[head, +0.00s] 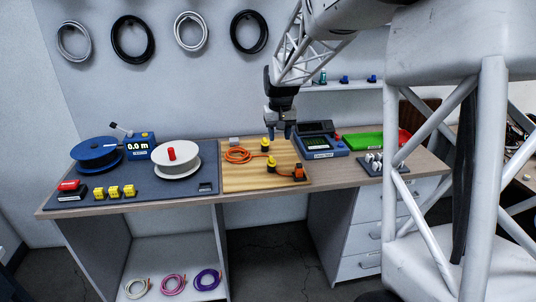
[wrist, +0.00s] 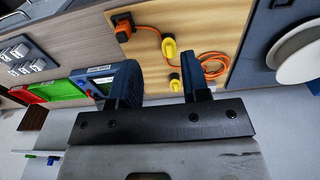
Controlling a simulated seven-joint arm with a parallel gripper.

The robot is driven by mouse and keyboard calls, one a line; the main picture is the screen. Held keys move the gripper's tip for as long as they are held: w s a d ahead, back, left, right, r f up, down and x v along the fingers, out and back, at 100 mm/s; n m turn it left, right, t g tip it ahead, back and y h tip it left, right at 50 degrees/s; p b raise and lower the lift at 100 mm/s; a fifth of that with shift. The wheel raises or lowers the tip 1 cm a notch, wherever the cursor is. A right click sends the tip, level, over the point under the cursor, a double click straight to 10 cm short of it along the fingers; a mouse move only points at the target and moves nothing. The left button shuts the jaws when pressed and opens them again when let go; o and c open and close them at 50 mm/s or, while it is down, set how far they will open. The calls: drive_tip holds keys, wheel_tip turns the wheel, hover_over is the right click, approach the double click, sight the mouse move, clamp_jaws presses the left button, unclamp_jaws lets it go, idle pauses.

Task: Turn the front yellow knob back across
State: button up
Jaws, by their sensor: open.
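The front yellow knob (head: 271,162) stands on a dark base on the wooden board (head: 235,183), beside the orange cable. In the wrist view this knob (wrist: 168,48) is the one nearer the orange plug. The back yellow knob (head: 265,143) stands behind it; it also shows in the wrist view (wrist: 175,84), partly hidden by a finger. My gripper (head: 279,133) is open and empty, above the back edge of the board and apart from both knobs. In the wrist view its two blue fingers (wrist: 160,90) are spread apart.
An orange cable (head: 237,155) lies coiled on the board and runs to an orange plug block (head: 299,172). A blue meter (head: 321,146) and green tray (head: 362,143) stand right; a white spool (head: 176,165) stands left. Free space surrounds the gripper above the board.

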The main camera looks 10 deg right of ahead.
hover_over(271, 158)
drive_tip(key=shift+g, duration=0.3)
wheel_tip(271, 158, down, 9)
drive_tip(key=shift+w+d+r, duration=0.1)
drive_tip(key=shift+r, duration=0.1)
drive_tip(key=shift+f, duration=0.15)
drive_tip(key=shift+f, duration=3.75)
clamp_jaws()
